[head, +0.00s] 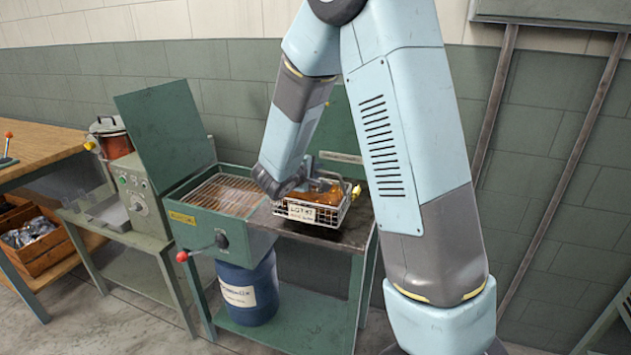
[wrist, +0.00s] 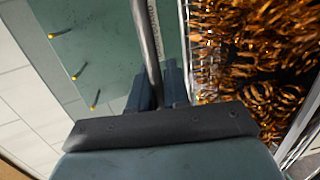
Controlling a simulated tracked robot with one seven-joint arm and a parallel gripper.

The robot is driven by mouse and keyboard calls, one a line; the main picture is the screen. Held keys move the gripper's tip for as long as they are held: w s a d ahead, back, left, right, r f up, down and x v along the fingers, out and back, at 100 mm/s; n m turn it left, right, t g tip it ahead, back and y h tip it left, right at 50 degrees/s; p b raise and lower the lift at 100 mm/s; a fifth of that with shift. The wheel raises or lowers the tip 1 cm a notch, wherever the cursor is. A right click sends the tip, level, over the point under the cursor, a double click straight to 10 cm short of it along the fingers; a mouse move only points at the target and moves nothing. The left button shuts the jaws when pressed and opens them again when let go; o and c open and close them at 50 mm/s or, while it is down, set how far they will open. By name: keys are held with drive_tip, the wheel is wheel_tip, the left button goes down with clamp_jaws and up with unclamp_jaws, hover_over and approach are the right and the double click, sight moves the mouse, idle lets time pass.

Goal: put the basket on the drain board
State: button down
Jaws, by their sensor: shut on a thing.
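The wire basket (head: 312,211) carries a white label and copper-coloured contents. In the head view it is over the dark flat top (head: 350,229) right of the grated tank, apparently the drain board. Whether it touches that top or hovers just above, I cannot tell. My gripper (head: 289,188) is at the basket's left, partly hidden by my wrist. In the wrist view my gripper (wrist: 158,90) is shut on the basket's metal handle bar (wrist: 148,48). The basket (wrist: 192,62) shows its wire side, with many shiny coils inside, to the right of the fingers.
The grated tank (head: 222,194) is just left of the basket, its green lid (head: 163,130) raised and a red-knobbed lever (head: 190,254) in front. A blue drum (head: 248,291) stands below. A control box and red pot (head: 113,142) are further left.

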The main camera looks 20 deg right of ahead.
sight(315, 187)
drive_tip(key=shift+w+d+f, duration=0.1)
drive_tip(key=shift+w+f, duration=0.15)
drive_tip(key=shift+f, duration=1.5)
drive_tip(key=c, duration=1.1)
unclamp_jaws()
